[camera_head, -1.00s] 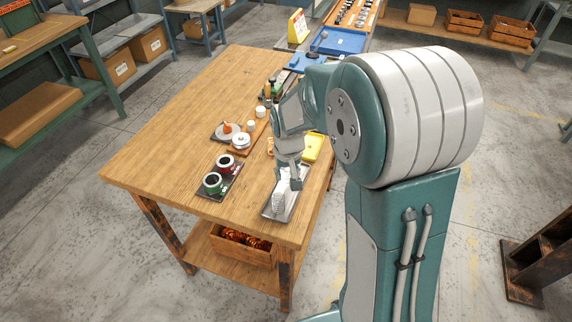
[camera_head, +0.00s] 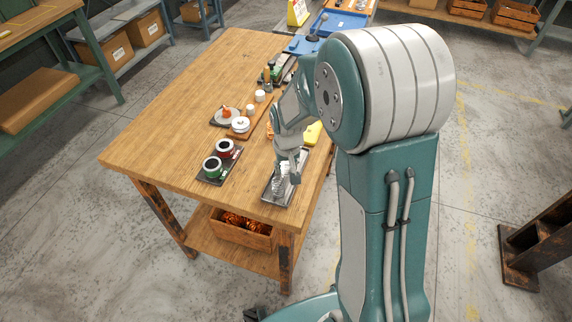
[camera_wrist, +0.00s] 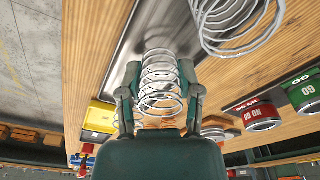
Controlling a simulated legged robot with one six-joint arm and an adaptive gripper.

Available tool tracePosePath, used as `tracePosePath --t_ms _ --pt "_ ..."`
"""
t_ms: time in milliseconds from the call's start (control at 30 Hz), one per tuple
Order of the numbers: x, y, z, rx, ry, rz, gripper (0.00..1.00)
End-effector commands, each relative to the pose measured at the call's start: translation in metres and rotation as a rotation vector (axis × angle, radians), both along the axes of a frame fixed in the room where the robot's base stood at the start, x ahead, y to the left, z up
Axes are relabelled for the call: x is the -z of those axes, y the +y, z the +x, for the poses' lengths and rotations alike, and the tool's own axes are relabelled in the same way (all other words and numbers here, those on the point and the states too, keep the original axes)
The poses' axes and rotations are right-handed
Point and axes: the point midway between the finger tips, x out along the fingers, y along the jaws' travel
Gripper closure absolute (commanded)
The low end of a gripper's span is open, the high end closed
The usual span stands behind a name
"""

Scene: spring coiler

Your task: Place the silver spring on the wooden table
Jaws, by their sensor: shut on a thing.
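A silver spring (camera_wrist: 160,85) stands between my two fingers in the wrist view. My gripper (camera_wrist: 160,74) is shut on it, one finger against each side. In the head view my gripper (camera_head: 286,173) points down over the dark metal tray (camera_head: 272,198) near the front right corner of the wooden table (camera_head: 160,150). The spring (camera_head: 280,188) shows there partly behind the fingers. I cannot tell whether it still touches the tray. Another silver coil (camera_wrist: 232,28) appears at the wrist view's upper right, before bare wood; what it rests on is unclear.
A white lidded pot (camera_head: 240,125) and a yellow item (camera_head: 313,133) stand farther back. The table's left side is bare.

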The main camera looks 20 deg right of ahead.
Motion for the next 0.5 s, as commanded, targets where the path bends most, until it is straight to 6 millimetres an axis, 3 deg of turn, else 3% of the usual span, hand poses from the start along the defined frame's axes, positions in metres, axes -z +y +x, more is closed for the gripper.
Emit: tracePosePath --t_ms 267,300,333,367,500 --pt "0.005 0.0 -0.0001 0.0 0.001 0.0 0.81" --pt "0.0046 0.0 0.0 0.0 0.0 0.0 0.36" --pt "0.0046 0.0 0.0 0.0 0.0 0.0 0.23" --pt "0.0046 0.0 0.0 0.0 0.0 0.0 0.14" --pt "0.0045 0.0 -0.0001 0.0 0.0 0.0 0.14"
